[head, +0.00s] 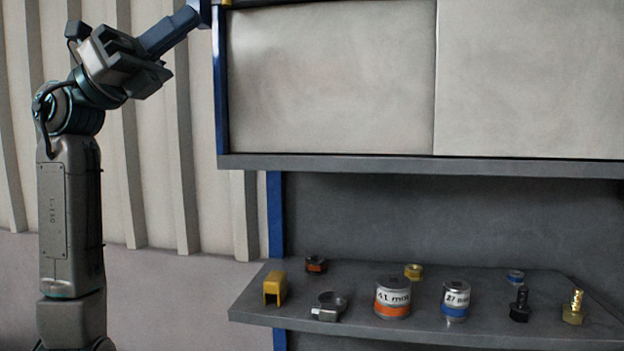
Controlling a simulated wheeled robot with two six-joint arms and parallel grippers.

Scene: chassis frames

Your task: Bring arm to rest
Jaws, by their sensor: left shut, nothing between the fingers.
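My left arm (70,215) rises upright at the left side of the head view and bends to the right at the top. My left gripper (190,20) is at the upper end of it, pointing up and to the right. Its fingers are shut with nothing held. The tip is close to the top left corner of the wall cabinet, and I cannot tell whether it touches the blue edge there. My right gripper is not in view.
A grey cabinet (330,85) with pale panels hangs above a grey shelf (390,335). The shelf bears an orange-banded can (392,296), a blue-banded can (455,299), a yellow bracket (274,289), a ring clamp (328,307) and several small fittings. Space left of the shelf is free.

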